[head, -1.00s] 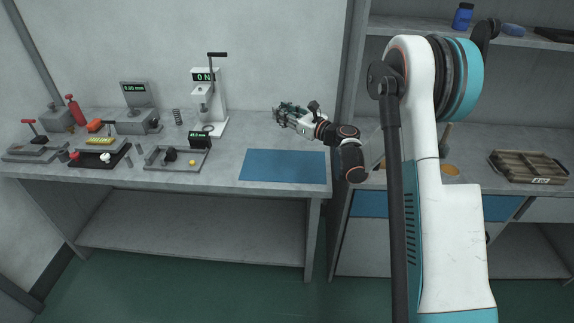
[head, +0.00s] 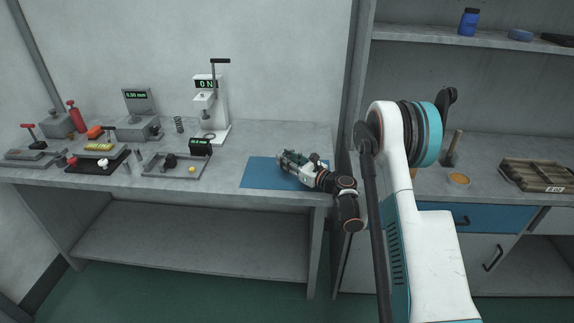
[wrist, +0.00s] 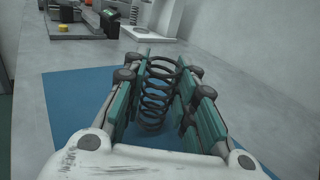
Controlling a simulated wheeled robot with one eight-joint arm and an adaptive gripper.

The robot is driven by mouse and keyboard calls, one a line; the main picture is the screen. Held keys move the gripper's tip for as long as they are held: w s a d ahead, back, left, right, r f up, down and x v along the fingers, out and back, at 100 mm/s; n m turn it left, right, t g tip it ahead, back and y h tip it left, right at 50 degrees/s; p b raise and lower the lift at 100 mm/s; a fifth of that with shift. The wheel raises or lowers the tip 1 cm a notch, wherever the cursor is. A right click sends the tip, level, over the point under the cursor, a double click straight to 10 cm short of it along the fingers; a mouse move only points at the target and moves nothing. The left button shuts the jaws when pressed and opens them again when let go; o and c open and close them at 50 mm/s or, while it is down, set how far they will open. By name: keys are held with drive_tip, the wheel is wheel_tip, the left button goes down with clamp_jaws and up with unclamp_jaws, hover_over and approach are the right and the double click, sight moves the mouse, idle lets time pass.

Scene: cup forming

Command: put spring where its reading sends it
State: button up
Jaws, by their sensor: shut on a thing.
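A dark coil spring (wrist: 155,95) stands upright between the teal fingers of my gripper (wrist: 158,100) in the wrist view. The fingers are shut on it from both sides. In the head view my gripper (head: 288,160) is over the blue mat (head: 258,175), and the spring there is too hidden to make out. In the wrist view the mat (wrist: 72,100) lies beneath the spring; whether the spring touches it I cannot tell. A press-like tester (head: 208,105) with a display reading "0 N" stands at the back of the bench. A second spring (head: 178,124) stands upright left of it.
A gauge with a 0.00 mm display (head: 138,102) stands back left. A tray fixture with a small display (head: 172,166) lies left of the mat. A wooden crate (head: 535,175) sits on the right counter. Bare bench lies between fixture and mat.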

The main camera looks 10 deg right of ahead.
drive_tip(key=shift+f, duration=0.45)
drive_tip(key=shift+f, duration=0.1)
drive_tip(key=o, duration=0.9)
drive_tip(key=shift+o, duration=0.2)
drive_tip(key=shift+s+d, duration=0.2)
drive_tip(key=shift+s, duration=0.05)
drive_tip(key=p+v, duration=0.2)
drive_tip(key=v, duration=0.7)
drive_tip(key=shift+s+d, duration=0.2)
drive_tip(key=shift+d, duration=0.05)
drive_tip(key=shift+s+d+b, duration=0.3)
drive_tip(key=shift+s+b, duration=0.15)
drive_tip(key=shift+s, duration=0.05)
drive_tip(key=shift+s+d, duration=0.15)
drive_tip(key=shift+s, duration=0.1)
